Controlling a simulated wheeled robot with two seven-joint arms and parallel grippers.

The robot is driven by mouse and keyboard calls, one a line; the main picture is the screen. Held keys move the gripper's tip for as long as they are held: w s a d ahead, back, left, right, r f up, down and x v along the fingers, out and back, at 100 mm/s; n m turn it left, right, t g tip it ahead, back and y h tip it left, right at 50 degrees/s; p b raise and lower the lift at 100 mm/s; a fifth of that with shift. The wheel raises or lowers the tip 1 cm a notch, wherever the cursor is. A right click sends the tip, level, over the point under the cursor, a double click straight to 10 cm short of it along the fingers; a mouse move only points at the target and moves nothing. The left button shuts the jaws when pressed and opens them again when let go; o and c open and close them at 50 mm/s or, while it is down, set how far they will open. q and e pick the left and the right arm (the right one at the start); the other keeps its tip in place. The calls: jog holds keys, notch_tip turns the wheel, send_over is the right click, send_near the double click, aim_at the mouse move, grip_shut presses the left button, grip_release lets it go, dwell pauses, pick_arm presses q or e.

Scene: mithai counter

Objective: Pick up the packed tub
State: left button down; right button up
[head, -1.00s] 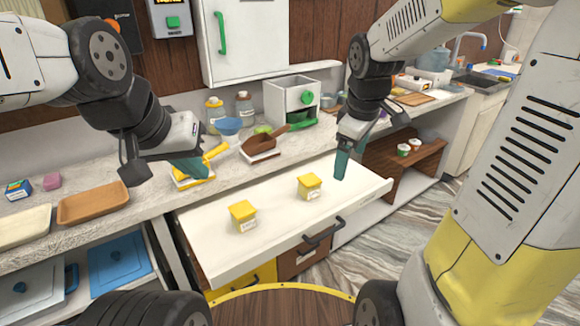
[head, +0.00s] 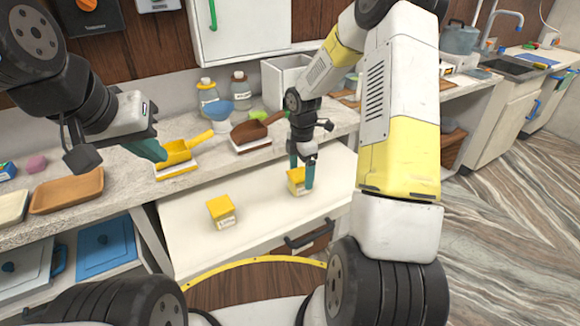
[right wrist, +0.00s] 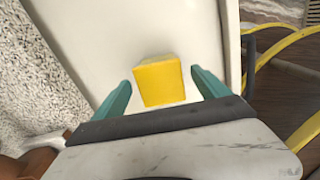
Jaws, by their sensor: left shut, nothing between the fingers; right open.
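Two small tubs with yellow lids and white labelled bodies stand on the white pull-out board. One tub (head: 220,210) is at the left, with nothing around it. The other tub (head: 295,182) is to the right, partly hidden by my right gripper (head: 302,180). The right gripper points down with its fingers on either side of that tub. In the right wrist view the tub's yellow lid (right wrist: 160,80) lies between the two open teal fingers, with gaps at both sides. My left gripper (head: 150,150) is shut and empty near the yellow scoop on the counter.
The white board (head: 260,225) is clear around the left tub.

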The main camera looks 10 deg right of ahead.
aim_at(300, 174)
jog(key=f, duration=0.4)
jog(key=shift+a, duration=0.2)
jog(key=c, duration=1.6)
jog(key=shift+o, duration=0.2)
jog(key=shift+r, duration=0.1)
